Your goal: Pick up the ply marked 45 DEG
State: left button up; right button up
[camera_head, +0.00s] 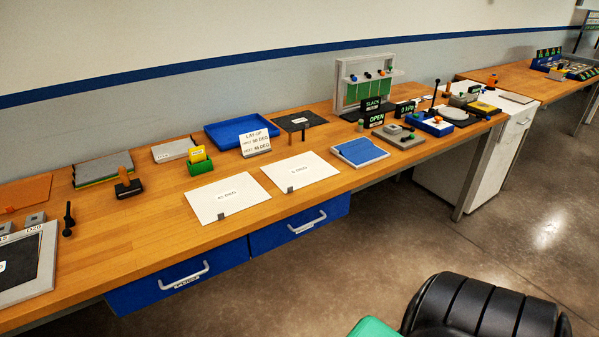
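Two white sheets lie flat side by side on the wooden bench. The left sheet (218,204) has a small label that seems to read 45 DEG, though the print is tiny. The right sheet (310,165) has a label that seems to read 0 DEG. Each has a small grey tab at its front edge. A black sheet (312,119) with an unreadable white label lies further back. A white lay-up sign (254,138) with a 45 DEG line stands behind the white sheets. Neither of my grippers is in view.
Blue drawers (178,276) with handles sit under the bench front. A blue tray (235,127), a green card holder (200,167), a dark wooden-handled tool (128,186) and a blue-and-white pad (359,151) stand around the sheets. A grey frame (22,293) is at far left. Bare bench lies left of the sheets.

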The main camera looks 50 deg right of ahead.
aim_at(216, 201)
jog(key=i, duration=0.25)
jog(key=i+j+z, duration=0.15)
jog(key=i+z, duration=0.15)
jog(key=i, duration=0.15)
jog(key=i+j+z, duration=0.2)
jog(key=i+z, duration=0.15)
jog(key=i, duration=0.1)
